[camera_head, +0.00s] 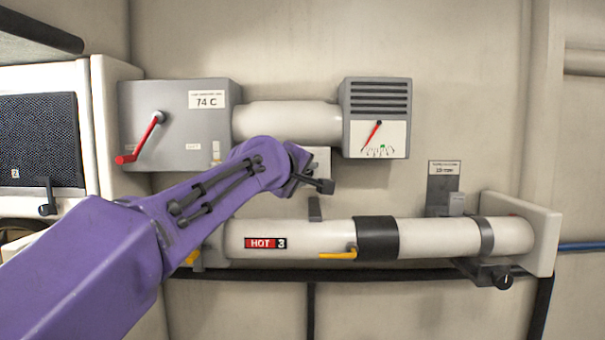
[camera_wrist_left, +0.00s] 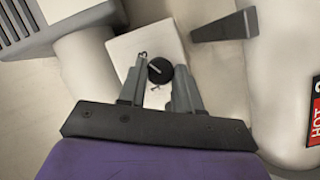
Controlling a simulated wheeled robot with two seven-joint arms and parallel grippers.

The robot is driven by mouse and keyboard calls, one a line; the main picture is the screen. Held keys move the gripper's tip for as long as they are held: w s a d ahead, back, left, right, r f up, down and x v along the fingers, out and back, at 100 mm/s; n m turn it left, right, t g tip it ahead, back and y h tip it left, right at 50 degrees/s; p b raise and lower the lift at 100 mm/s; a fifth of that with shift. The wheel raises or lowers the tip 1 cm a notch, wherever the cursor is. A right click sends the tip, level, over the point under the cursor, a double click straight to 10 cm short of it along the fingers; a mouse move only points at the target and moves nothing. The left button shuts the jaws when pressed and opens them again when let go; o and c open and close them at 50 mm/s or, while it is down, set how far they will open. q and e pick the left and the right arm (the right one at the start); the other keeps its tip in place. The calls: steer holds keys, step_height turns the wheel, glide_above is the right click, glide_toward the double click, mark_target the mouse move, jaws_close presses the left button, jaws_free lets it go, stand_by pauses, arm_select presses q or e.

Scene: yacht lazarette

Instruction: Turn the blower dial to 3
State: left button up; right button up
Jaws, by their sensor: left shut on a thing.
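A round black dial (camera_wrist_left: 160,70) with a light pointer mark sits on a white box (camera_wrist_left: 124,46) in the left wrist view. My left gripper (camera_wrist_left: 161,80) has its two grey fingers on either side of the dial and is shut on it. The dial's numbers are too small or hidden to read. In the head view my left gripper (camera_head: 318,184) is in front of the white box (camera_head: 321,160), and the dial is hidden there by the gripper and wrist. My right gripper is in neither view.
Left of my wrist, a grey box (camera_head: 180,140) carries a red lever and a "74 C" label. A gauge (camera_head: 376,138) with a red needle is at right. Below runs a white pipe (camera_head: 310,232) marked "HOT 3", with a yellow lever. Another black knob (camera_head: 502,277) is lower right.

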arm_select(q)
steer(key=shift+a+r, duration=0.1)
steer(key=shift+r, duration=0.2)
steer(key=o, duration=0.9)
steer(key=shift+o, duration=0.7)
steer(key=shift+w+f, duration=0.15)
steer(key=shift+f, duration=0.05)
steer(key=b+v, duration=1)
steer(key=b, duration=0.1)
steer(key=shift+s, duration=0.4)
steer(key=shift+w+r, duration=0.1)
